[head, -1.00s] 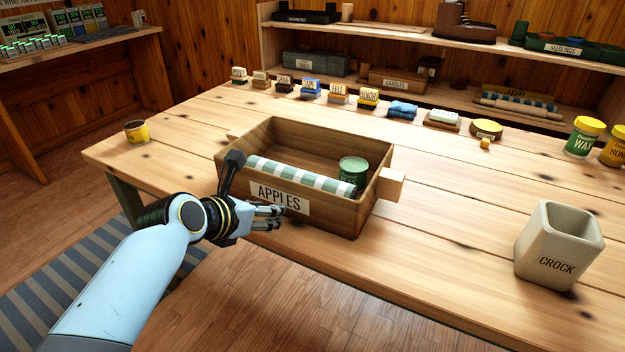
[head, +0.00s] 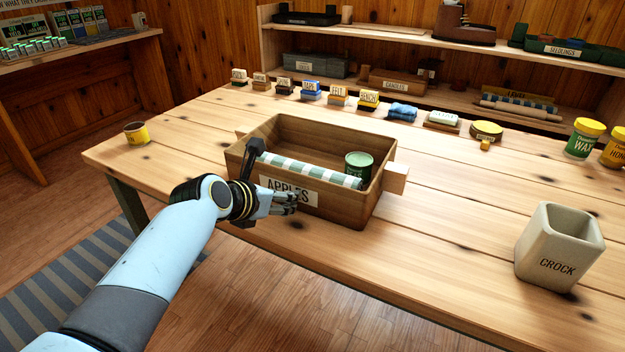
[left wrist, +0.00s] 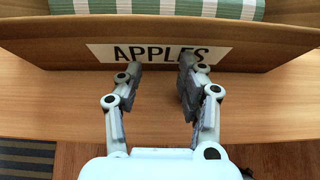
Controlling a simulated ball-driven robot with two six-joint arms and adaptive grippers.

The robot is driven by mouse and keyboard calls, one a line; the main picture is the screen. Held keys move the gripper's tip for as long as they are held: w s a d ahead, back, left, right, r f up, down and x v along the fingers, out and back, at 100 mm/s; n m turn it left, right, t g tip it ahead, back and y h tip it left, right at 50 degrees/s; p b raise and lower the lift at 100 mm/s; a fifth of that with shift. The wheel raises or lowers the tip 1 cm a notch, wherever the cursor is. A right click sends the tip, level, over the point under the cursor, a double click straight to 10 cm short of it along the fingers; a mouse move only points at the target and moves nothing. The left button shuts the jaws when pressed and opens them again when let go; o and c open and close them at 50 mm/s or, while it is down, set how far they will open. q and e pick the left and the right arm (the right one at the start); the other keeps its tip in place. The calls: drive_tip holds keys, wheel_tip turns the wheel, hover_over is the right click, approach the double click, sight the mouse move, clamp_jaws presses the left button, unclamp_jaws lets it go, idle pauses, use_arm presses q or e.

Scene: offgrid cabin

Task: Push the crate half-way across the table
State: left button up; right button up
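The wooden crate (head: 345,207) with an APPLES label stands upright on the table (head: 440,235), left of the table's middle. It holds a rolled green-and-white checked cloth (head: 310,171) and a green tin (head: 358,165). My left gripper (head: 292,203) is at the crate's near face, in front of the label. In the left wrist view the two fingers (left wrist: 158,82) are apart with nothing between them, and their tips are at the label on the crate wall (left wrist: 255,50). I cannot tell for sure whether they touch. My right gripper is not in view.
A beige crock (head: 558,245) stands at the right near edge. A yellow tin (head: 137,133) is at the left end. Bare table lies behind the crate.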

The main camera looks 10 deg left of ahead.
sight(288, 187)
use_arm(q)
drive_tip(key=shift+w+d, duration=0.3)
drive_tip(key=shift+w, duration=0.65)
drive_tip(key=shift+d, duration=0.1)
drive_tip(key=shift+w+d+b, duration=0.2)
drive_tip(key=shift+w, duration=0.3)
drive_tip(key=shift+w+d+b, duration=0.15)
drive_tip(key=shift+w+b, duration=0.05)
drive_tip(key=shift+w, duration=0.25)
drive_tip(key=shift+w+d+b, duration=0.3)
drive_tip(key=shift+w+b, duration=0.05)
drive_tip(key=shift+w, duration=0.4)
drive_tip(key=shift+w+d+b, duration=0.3)
drive_tip(key=shift+w, duration=0.5)
drive_tip(key=shift+w+d+b, duration=0.3)
drive_tip(key=shift+w+b, duration=0.05)
drive_tip(key=shift+w, duration=0.4)
